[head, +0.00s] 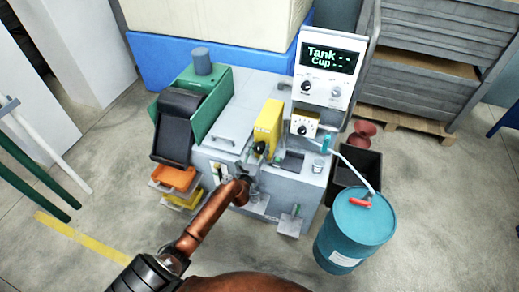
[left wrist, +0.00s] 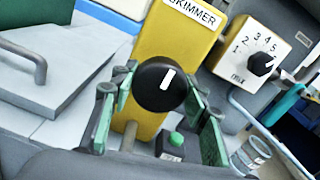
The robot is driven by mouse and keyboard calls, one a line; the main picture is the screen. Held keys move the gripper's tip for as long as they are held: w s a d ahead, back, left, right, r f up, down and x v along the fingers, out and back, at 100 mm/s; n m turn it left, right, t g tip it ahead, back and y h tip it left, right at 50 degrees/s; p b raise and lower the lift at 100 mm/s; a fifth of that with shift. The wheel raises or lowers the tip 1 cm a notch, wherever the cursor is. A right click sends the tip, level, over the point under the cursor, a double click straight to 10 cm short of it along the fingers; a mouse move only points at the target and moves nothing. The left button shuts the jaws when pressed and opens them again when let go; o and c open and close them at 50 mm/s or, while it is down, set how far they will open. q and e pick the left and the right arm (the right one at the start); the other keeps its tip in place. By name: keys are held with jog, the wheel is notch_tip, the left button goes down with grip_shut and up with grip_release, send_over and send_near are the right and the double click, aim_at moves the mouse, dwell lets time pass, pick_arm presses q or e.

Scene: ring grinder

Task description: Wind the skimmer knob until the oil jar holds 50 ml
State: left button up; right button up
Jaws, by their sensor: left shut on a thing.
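The yellow skimmer housing (head: 268,122) stands on the grey machine; the left wrist view shows its SKIMMER label (left wrist: 192,14). Its round black knob (left wrist: 160,86) has a white mark pointing nearly straight up, leaning slightly right. My left gripper (left wrist: 158,98) is shut on this knob, with a green-padded finger on either side. In the head view my left gripper (head: 256,164) reaches it from below. The display (head: 330,57) reads "Tank --" and "Cup --". My right gripper is not in view.
A numbered dial (left wrist: 262,64) sits right of the housing, and a green button (left wrist: 176,139) below the knob. A small marked cup (left wrist: 256,151) stands at right. A blue drum (head: 355,232) with a hose stands front right; orange trays (head: 175,178) are at left.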

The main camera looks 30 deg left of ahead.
pick_arm(q)
jog(key=shift+c, duration=1.1)
